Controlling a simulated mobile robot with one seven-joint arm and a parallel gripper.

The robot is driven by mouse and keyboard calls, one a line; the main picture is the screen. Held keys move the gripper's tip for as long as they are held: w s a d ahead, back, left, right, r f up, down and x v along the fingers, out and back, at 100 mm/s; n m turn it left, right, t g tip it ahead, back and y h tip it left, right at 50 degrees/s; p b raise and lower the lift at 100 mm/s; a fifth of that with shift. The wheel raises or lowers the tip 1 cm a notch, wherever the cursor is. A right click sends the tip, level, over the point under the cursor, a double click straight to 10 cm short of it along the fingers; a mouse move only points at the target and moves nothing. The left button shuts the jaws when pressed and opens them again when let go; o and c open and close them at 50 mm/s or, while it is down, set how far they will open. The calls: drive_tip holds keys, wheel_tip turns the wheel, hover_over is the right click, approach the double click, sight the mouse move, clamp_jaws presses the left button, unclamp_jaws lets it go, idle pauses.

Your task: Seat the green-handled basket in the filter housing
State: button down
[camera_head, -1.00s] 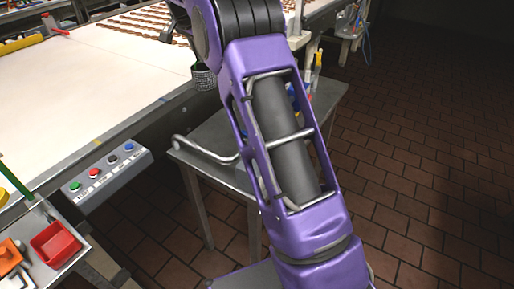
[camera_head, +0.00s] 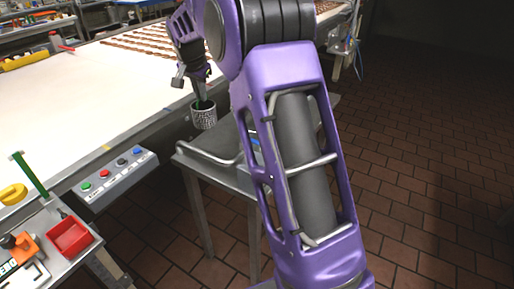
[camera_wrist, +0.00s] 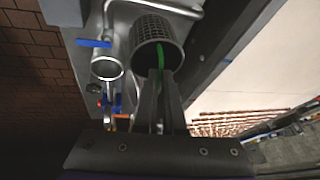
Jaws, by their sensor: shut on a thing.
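The basket (camera_head: 204,118) is a grey perforated metal cup. In the head view it hangs under my gripper (camera_head: 204,97), beside the conveyor edge and near the far-left part of the side table. In the wrist view, the basket (camera_wrist: 148,27) is at the top centre, with its green handle (camera_wrist: 161,52) between my gripper's fingers (camera_wrist: 160,76). The fingers are shut on the handle. A round open metal pipe mouth, seemingly the filter housing (camera_wrist: 107,68), lies left of the basket, apart from it, next to a blue lever (camera_wrist: 93,43). My arm hides this housing in the head view.
The metal side table (camera_head: 190,166) stands right of the pale conveyor (camera_head: 90,110). A button panel (camera_head: 113,176) is on the conveyor's near side. A red tray (camera_head: 69,237) and an orange tool (camera_head: 22,246) lie on a cart at lower left. Brick floor at right is clear.

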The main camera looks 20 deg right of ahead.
drive_tip(key=s+f+n+y, duration=0.4)
drive_tip(key=s+f+n, duration=0.5)
drive_tip(key=s+f, duration=0.6)
drive_tip(key=s, duration=0.3)
drive_tip(key=shift+s+d+f+n+g, duration=0.2)
drive_tip(key=shift+d+f+n+g, duration=0.1)
drive_tip(key=shift+f+g, duration=0.1)
drive_tip(key=shift+r, duration=0.1)
